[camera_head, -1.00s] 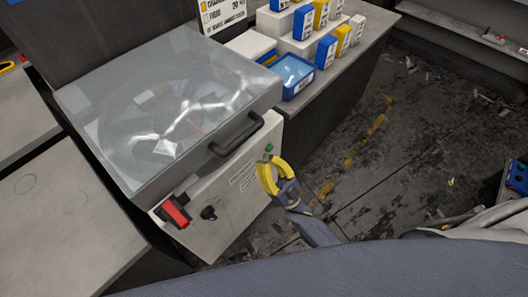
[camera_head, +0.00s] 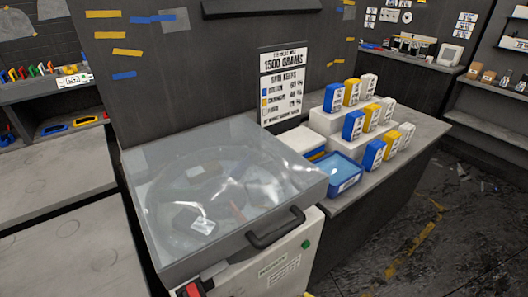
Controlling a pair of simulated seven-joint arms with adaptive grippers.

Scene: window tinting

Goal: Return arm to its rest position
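A thin yellow sliver (camera_head: 309,294) shows at the bottom edge, beside the machine's front. It looks like the top of my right gripper; the rest of that gripper and its arm are below the picture, and its opening is hidden. My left gripper is not in the picture. The grey machine has a shut, see-through lid (camera_head: 215,170) with a dark handle (camera_head: 275,229) at its front. Pale pieces lie under the lid. A green button (camera_head: 306,245) and a red switch (camera_head: 194,288) are on its front.
Right of the machine, a counter (camera_head: 415,142) holds a blue tray (camera_head: 338,173) and several blue, yellow and white boxes on white steps (camera_head: 324,122). A weight sign (camera_head: 284,85) stands behind. Grey worktops (camera_head: 75,249) lie left. The floor (camera_head: 455,235) at right is open.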

